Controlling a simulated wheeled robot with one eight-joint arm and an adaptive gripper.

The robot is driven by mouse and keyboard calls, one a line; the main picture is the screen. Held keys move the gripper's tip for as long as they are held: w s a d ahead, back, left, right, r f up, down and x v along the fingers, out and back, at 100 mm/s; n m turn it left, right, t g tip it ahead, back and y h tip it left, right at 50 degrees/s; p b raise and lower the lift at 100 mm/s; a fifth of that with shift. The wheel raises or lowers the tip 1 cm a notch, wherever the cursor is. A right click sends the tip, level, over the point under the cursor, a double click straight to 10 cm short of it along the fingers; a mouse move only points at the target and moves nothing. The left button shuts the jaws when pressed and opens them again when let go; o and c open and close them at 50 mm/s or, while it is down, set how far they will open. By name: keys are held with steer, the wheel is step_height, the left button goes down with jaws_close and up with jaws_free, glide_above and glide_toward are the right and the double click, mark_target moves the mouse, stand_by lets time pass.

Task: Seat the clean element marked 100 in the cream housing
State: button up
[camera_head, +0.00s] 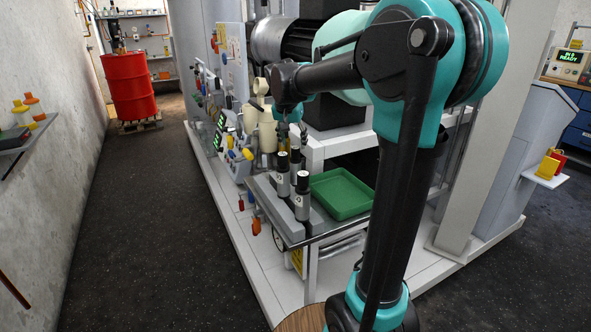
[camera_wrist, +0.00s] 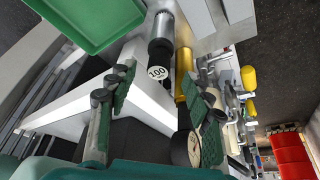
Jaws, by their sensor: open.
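The element marked 100 (camera_wrist: 157,73) shows in the wrist view between my open fingers, with a white disc on its dark end and a silver body behind. My gripper (camera_wrist: 165,84) is open with green pads, and I see no contact with the element. In the head view my gripper (camera_head: 284,122) hangs above the dark-capped grey elements, such as the front one (camera_head: 302,200). Their marks are too small to read there.
A green tray (camera_head: 342,193) lies right of the elements on the bench; it also shows in the wrist view (camera_wrist: 95,20). A dark cylinder with a pale round end (camera_wrist: 190,150) sits by my right finger. A gold cylinder (camera_wrist: 183,88) is near the element. A red drum (camera_head: 128,88) stands far back.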

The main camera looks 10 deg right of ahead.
mark_target(295, 148)
steer(key=shift+x, duration=2.7)
steer(key=shift+w+d+r, duration=0.1)
steer(key=shift+w+d, duration=0.05)
steer(key=shift+c, duration=0.6)
jaws_close()
